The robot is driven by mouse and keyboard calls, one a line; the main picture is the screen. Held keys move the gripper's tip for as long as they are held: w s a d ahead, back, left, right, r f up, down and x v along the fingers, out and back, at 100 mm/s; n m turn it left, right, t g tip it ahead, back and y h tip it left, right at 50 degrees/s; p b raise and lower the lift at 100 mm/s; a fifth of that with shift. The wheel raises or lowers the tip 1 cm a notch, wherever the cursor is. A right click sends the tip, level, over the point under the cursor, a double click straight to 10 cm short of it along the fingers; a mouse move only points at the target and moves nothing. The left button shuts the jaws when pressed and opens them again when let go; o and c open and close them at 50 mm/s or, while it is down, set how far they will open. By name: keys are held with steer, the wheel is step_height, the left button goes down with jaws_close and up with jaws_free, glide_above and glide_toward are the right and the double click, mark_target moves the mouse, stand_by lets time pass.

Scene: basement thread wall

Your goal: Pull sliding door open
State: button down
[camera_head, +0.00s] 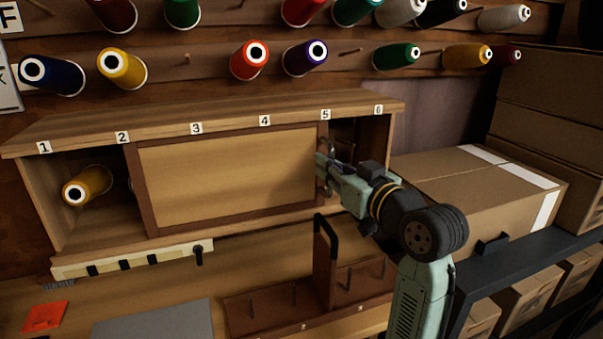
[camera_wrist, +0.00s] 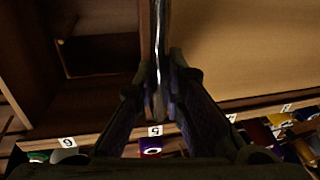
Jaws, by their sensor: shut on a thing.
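The sliding door (camera_head: 230,175), a tan panel in a dark brown frame, covers the middle of the wooden cabinet (camera_head: 60,135), from about label 2 to label 5. My gripper (camera_head: 324,172) is at the door's right edge. In the wrist view my gripper (camera_wrist: 159,95) is shut on a narrow upright part at that edge, with the tan door panel (camera_wrist: 235,50) on the right. I cannot tell whether that part is a handle or the frame itself. The cabinet is open to the left of the door and, beyond my gripper, under label 6.
A yellow thread spool (camera_head: 90,187) lies in the open left compartment. Several spools hang on the wall above. A cardboard box (camera_head: 475,195) stands close to the right of my arm. A wooden rack (camera_head: 270,300) stands on the bench below the cabinet.

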steer(key=w+d, duration=0.2)
steer(key=d, duration=0.5)
steer(key=w+d, duration=0.3)
steer(key=d, duration=0.5)
steer(key=shift+b, duration=0.3)
steer(key=c, duration=1.7)
jaws_free()
steer(key=shift+o, duration=0.2)
steer(key=shift+s, duration=0.1)
steer(key=v, duration=1.2)
